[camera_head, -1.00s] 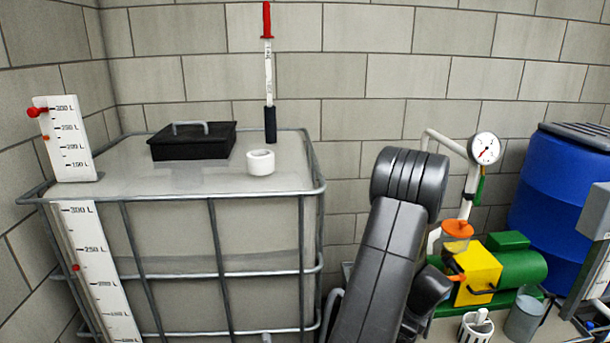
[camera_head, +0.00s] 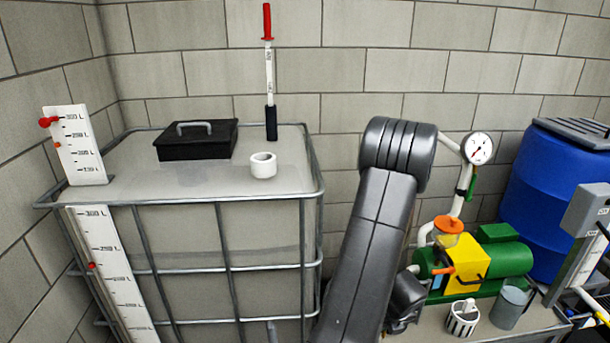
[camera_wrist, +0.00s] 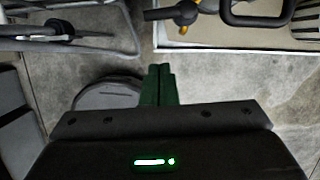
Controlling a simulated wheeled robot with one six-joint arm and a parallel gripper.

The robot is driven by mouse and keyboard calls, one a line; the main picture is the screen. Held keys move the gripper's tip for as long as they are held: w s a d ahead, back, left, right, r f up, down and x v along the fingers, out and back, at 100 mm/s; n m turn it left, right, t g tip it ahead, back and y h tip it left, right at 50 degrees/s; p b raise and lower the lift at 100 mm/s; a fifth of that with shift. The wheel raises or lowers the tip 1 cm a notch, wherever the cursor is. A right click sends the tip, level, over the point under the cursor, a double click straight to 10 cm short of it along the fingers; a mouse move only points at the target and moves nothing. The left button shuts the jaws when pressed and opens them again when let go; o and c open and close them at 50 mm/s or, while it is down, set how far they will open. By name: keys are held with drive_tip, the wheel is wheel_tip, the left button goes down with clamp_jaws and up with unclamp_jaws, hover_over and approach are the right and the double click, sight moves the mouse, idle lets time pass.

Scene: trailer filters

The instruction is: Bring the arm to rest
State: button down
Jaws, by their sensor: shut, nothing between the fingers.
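My gripper (camera_wrist: 159,70) shows in the wrist view with its two green fingers together, shut and empty. It points over a bare concrete floor (camera_wrist: 205,75). In the head view my dark grey arm stands folded up between the caged tank (camera_head: 220,215) and the green pump (camera_head: 505,262). My gripper is hidden in the head view.
A tray edge (camera_wrist: 225,46) shows in the wrist view.

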drive_tip(key=v, duration=0.6)
drive_tip(key=d+b+x, duration=0.1)
drive_tip(key=b+x, duration=0.1)
drive_tip(key=x, duration=0.8)
drive_tip(key=w+d+n+g+y+b, duration=0.35)
drive_tip(key=d+n+b, duration=0.7)
drive_tip(key=n, duration=0.65)
wheel_tip(320, 180, up, 10)
drive_tip(key=shift+s+d+h+p, duration=0.2)
drive_tip(key=shift+s+h+p, duration=0.15)
drive_tip(key=shift+s, duration=0.05)
